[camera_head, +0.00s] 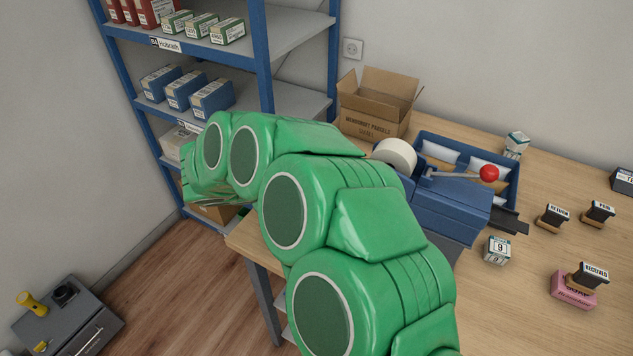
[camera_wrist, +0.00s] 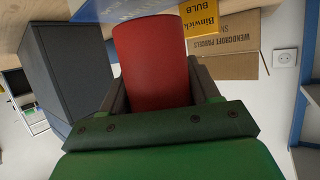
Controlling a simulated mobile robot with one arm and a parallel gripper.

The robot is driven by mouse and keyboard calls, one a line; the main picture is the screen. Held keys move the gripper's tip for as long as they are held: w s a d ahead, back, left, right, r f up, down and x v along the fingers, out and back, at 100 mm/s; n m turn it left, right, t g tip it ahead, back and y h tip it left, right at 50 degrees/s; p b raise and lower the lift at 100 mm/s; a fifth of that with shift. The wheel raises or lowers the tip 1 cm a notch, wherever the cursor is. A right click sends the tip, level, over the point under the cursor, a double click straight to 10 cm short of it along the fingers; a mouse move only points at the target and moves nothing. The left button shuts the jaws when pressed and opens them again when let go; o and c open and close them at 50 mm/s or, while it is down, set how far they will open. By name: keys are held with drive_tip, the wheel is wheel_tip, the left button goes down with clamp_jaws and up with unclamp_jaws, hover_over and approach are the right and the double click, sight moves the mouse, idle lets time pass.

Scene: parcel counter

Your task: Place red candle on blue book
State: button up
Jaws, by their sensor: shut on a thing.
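In the wrist view the red candle (camera_wrist: 155,65) is a plain red cylinder between the two fingers of my gripper (camera_wrist: 160,88), which is shut on it. A blue flat surface (camera_wrist: 115,9) with pale marks lies beyond the candle at the top edge; it may be the blue book, but most of it is cut off. I cannot tell whether the candle touches it. In the head view my green arm hides the candle, and no blue book can be made out there.
A yellow bulb box (camera_wrist: 199,25) and a cardboard parcel box (camera_wrist: 235,48) stand close beyond the candle. A dark grey box-like block (camera_wrist: 72,65) is at left. On the counter are a blue tape dispenser (camera_head: 440,211), a blue tray (camera_head: 515,176) and several stamps. Blue-framed shelving (camera_head: 262,60) stands behind.

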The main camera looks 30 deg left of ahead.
drive_tip(key=shift+f, duration=0.7)
drive_tip(key=shift+f, duration=0.1)
drive_tip(key=o, duration=1.1)
drive_tip(key=shift+o, duration=0.2)
drive_tip(key=shift+s+a+r, duration=0.1)
drive_tip(key=shift+s+r, duration=0.05)
drive_tip(key=shift+r, duration=0.05)
drive_tip(key=v, duration=0.7)
